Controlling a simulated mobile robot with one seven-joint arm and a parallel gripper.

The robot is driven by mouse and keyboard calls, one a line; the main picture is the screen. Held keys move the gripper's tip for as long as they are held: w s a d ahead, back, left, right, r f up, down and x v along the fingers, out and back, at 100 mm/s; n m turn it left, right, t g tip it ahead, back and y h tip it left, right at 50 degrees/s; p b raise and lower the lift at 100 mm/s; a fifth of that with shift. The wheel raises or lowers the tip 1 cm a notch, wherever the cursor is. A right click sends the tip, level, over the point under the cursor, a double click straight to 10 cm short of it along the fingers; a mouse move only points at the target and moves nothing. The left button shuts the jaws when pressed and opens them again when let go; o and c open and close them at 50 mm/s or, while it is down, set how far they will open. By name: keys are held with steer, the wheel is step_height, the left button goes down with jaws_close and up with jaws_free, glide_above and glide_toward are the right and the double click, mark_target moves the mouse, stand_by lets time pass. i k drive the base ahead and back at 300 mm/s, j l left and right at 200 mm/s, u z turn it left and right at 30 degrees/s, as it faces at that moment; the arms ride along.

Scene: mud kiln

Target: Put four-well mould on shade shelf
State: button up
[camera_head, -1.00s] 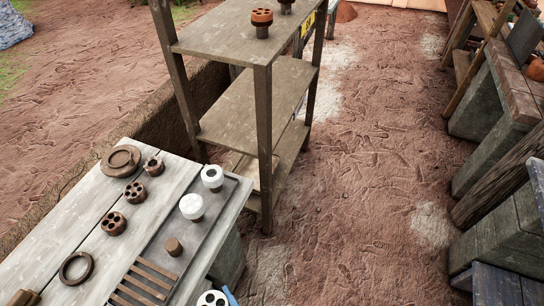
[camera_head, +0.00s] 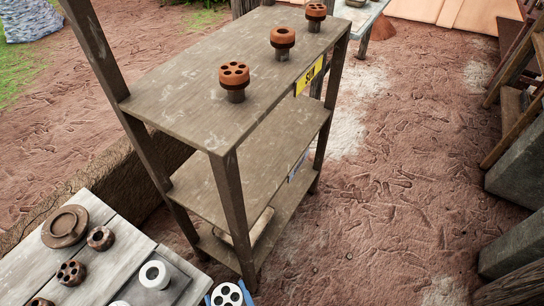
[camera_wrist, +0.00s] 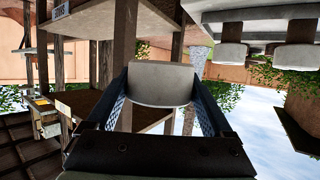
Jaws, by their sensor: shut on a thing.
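The four-well mould (camera_head: 227,295) is a white round block with dark wells in its top, at the bottom edge of the head view. A blue finger of my gripper (camera_head: 246,296) shows beside it. In the wrist view my gripper (camera_wrist: 160,88) is shut on the mould (camera_wrist: 160,76), which appears as a pale block between the blue fingers. The wooden rack stands just ahead. Its top board (camera_head: 180,80) carries a yellow "SUN" tag. The middle board (camera_head: 210,182), with a small bluish tag on its edge that I cannot read, looks bare where visible. The mould is apart from the rack.
Several brown moulds, one being (camera_head: 234,82), stand along the top board. A pale workbench (camera_head: 30,262) at the lower left holds brown pieces and a white ring (camera_head: 155,275). Rack posts (camera_head: 232,210) flank the boards. Earth floor (camera_head: 400,190) right of the rack is clear.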

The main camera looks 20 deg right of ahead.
mark_target(247, 188)
steer(key=i+l, duration=0.15)
steer(key=l, duration=0.2)
steer(key=i+l, duration=0.15)
steer(key=l, duration=0.15)
steer(key=i+l, duration=0.15)
steer(key=l, duration=0.2)
steer(key=i+l, duration=0.15)
steer(key=l, duration=0.2)
steer(key=i+l, duration=0.2)
steer(key=l, duration=0.15)
